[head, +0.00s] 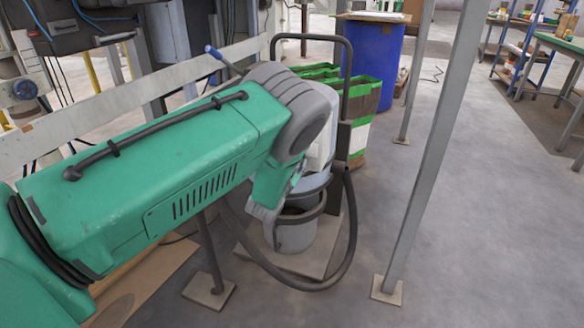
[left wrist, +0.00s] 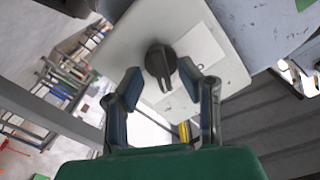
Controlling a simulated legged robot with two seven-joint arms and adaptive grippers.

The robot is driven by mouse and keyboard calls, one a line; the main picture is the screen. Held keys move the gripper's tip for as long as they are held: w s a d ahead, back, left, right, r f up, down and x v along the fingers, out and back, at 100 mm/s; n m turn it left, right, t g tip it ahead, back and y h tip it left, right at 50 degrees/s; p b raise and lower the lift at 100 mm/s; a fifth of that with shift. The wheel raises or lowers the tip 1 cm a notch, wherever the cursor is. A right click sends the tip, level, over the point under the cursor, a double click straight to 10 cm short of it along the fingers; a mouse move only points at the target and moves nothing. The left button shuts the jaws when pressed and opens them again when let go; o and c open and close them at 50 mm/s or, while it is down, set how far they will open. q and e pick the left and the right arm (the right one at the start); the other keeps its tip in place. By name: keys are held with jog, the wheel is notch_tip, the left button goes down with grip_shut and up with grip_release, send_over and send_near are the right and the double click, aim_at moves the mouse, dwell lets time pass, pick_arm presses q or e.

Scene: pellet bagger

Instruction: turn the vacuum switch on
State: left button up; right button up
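In the left wrist view a black rotary switch knob (left wrist: 160,64) sits on a pale switch plate (left wrist: 205,28), beside a white label (left wrist: 200,58). My left gripper (left wrist: 171,84) is open there. Its two dark-padded fingers stand apart on either side of the knob's lower end; I cannot tell whether they touch it. In the head view my green left arm reaches over the grey vacuum canister (head: 297,237) and a pale box (head: 321,122) above it. The arm hides the knob and the fingers in that view. My right gripper is not in view.
A thick dark hose (head: 347,235) loops from the vacuum to the floor. A dark handle frame (head: 346,60) rises behind it. A grey post (head: 428,160) stands to the right. Green-and-white sacks (head: 362,100) and a blue drum (head: 374,58) are behind.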

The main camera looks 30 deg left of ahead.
pick_arm(q)
jog(key=v, duration=1.1)
jog(key=shift+s, duration=0.35)
jog(key=shift+f, duration=0.25)
